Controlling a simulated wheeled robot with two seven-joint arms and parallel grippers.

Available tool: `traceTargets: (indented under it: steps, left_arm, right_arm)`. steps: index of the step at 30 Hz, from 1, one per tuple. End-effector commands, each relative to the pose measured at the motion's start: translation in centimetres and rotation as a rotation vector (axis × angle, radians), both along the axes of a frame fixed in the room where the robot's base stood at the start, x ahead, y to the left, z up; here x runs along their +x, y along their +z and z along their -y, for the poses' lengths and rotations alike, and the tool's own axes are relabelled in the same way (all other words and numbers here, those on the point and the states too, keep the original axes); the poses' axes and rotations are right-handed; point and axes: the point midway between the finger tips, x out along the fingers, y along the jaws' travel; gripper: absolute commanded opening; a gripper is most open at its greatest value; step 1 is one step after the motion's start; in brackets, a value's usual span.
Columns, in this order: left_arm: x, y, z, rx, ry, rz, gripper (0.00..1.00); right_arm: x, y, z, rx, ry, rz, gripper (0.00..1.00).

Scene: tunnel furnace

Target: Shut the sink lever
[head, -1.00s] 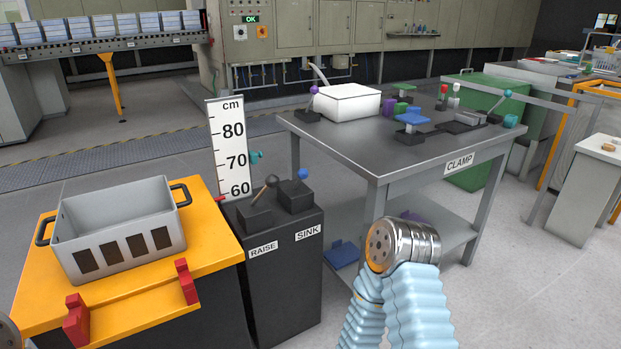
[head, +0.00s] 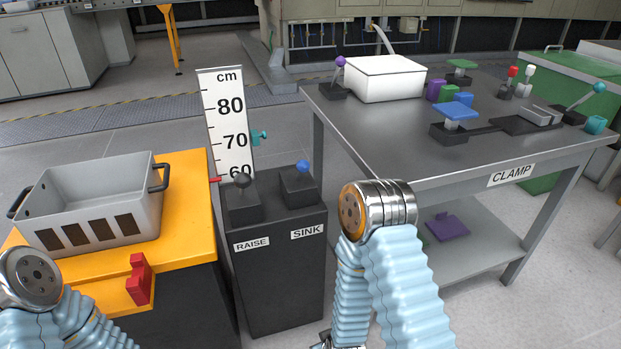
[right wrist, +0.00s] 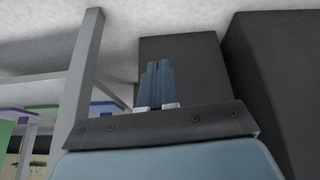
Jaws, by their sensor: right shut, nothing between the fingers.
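The sink lever (head: 303,167) has a blue knob on a black block on the dark pedestal (head: 275,285), above the SINK label (head: 307,232). Its knob stands up from the block; its stem is barely visible. The raise lever (head: 242,181), with a dark knob, is on the block to its left. My right gripper (right wrist: 158,66) is shut and empty in the right wrist view, its fingers seen against a dark surface. In the head view my right arm is right of the pedestal, its gripper mostly cut off at the bottom edge. My left gripper is outside the frames.
A height scale (head: 223,120) stands behind the pedestal, its red pointer near 60. A yellow stand (head: 185,235) with a grey crate (head: 95,222) is left. The CLAMP table (head: 410,150) is close on the right, with a white box (head: 385,80). Space above the levers is clear.

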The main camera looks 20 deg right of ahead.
Motion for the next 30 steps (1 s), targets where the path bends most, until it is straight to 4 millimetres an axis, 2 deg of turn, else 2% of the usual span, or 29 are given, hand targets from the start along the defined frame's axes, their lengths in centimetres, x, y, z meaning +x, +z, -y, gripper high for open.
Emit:
traceTargets:
  steps: [7,11,14,16,18,21,25,30]
  left_arm:
    - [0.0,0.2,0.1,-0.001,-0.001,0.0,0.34]
    - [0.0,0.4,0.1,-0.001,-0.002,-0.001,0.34]
    - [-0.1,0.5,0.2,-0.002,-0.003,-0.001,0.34]
    - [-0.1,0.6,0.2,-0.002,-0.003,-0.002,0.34]
    - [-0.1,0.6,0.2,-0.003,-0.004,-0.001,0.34]
    - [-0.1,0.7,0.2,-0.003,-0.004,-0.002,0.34]
    - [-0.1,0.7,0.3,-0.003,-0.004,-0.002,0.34]
    - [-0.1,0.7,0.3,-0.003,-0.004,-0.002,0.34]
  right_arm:
    - [4.3,4.1,2.1,-0.293,0.13,0.265,0.0]
    - [7.1,8.7,3.0,-0.526,0.219,0.459,0.0]
    - [9.1,14.3,3.0,-0.778,0.293,0.655,0.0]
    - [9.9,19.2,2.3,-0.978,0.336,0.805,0.0]
    - [10.0,23.5,1.4,-1.157,0.358,0.931,0.0]
    - [9.5,27.9,0.0,-1.345,0.364,1.059,0.0]
    - [8.8,30.9,-1.1,-1.479,0.356,1.145,0.0]
    - [8.5,31.7,-1.5,-1.518,0.351,1.168,0.0]
